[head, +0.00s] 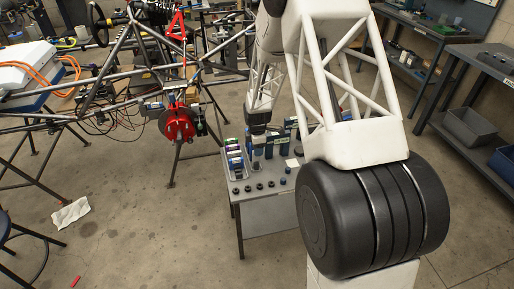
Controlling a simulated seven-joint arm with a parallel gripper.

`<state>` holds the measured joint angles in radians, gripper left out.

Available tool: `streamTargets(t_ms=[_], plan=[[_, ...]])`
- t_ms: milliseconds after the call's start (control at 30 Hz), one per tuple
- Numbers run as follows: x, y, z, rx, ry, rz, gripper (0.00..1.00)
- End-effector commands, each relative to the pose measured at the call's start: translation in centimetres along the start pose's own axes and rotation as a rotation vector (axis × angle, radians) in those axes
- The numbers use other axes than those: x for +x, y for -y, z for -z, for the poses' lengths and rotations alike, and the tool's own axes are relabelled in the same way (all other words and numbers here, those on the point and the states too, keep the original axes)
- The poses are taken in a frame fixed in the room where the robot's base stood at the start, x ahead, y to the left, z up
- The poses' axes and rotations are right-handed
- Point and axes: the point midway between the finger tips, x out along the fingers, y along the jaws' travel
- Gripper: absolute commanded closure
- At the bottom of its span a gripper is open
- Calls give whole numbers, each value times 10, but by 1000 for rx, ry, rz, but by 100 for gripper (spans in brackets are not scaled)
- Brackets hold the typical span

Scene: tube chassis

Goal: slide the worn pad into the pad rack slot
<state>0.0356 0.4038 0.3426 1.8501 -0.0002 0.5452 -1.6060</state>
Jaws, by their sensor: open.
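My gripper (257,134) is small in the head view, at the lower end of my white lattice arm, over the back of a small grey table (265,215). Its jaws are open, and I see nothing held between them. A light tray (225,171) with several blue, green and white pieces in a row stands at the table's left edge, left of and below my gripper. It may be the pad rack, but its slots are too small to make out. I cannot pick out the worn pad. A red brake part (178,123) is on the tube chassis (127,80), left of the table.
Several dark round pieces (259,186) line the table's front edge. Several blue upright items (286,143) stand at the back, close to my gripper. My own arm hides the table's right part. A workbench (483,65) stands at the right. Floor (150,230) at the front left is mostly free.

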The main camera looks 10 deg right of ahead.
Motion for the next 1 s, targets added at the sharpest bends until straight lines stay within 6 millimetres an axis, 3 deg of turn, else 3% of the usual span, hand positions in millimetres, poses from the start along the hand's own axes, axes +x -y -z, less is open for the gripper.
streamTargets(t_ms=[367, 1000], plan=[[-11, 0, 0, 0, 0, -2, 50], [-75, 0, 0, 0, 0, 0, 50]])
